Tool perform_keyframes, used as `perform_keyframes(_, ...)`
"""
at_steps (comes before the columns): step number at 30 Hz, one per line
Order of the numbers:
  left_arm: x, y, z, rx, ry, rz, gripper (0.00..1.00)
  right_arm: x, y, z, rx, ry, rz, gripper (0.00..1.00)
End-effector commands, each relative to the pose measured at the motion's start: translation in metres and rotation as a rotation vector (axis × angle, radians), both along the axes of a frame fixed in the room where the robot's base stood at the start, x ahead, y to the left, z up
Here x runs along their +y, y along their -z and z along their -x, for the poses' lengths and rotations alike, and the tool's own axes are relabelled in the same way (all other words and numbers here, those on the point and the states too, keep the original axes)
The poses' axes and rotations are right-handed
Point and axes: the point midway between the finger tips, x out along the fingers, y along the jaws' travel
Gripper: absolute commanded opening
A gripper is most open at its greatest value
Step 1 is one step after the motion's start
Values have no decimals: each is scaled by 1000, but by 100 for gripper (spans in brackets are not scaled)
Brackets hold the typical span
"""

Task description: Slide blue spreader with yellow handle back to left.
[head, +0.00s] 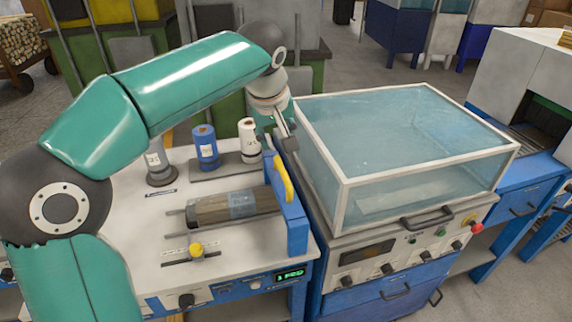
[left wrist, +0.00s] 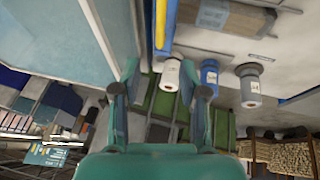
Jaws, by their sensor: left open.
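The blue spreader (head: 292,222) with its yellow handle (head: 283,180) stands upright at the right end of the white bench, beside a wrapped wooden bundle (head: 232,207). In the left wrist view the spreader (left wrist: 169,26) and its yellow handle (left wrist: 160,24) show at the top, just beyond the fingers. My left gripper (head: 287,138) is open and empty, above and behind the handle, close to the clear-topped cabinet. In the left wrist view its two fingers (left wrist: 162,92) are spread apart with nothing between them. My right gripper is out of view.
A clear-lidded cabinet (head: 345,205) stands close on the right of the spreader. Blue (head: 205,147) and white (head: 248,140) rolls stand behind the bundle. A small yellow knob (head: 196,250) sits on a bar in front of the bundle.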

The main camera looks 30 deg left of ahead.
Motion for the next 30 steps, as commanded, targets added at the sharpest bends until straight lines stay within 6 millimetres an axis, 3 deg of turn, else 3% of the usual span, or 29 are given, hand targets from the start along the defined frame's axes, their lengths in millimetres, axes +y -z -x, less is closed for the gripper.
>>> perform_keyframes(18, 22, 112, -46, 8, -3, 0, 43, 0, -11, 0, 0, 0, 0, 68)
perform_keyframes(24, 27, 134, -56, 4, -2, 0, 43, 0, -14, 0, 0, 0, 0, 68)
perform_keyframes(30, 28, 143, -60, 3, -3, 1, 43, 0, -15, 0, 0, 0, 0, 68)
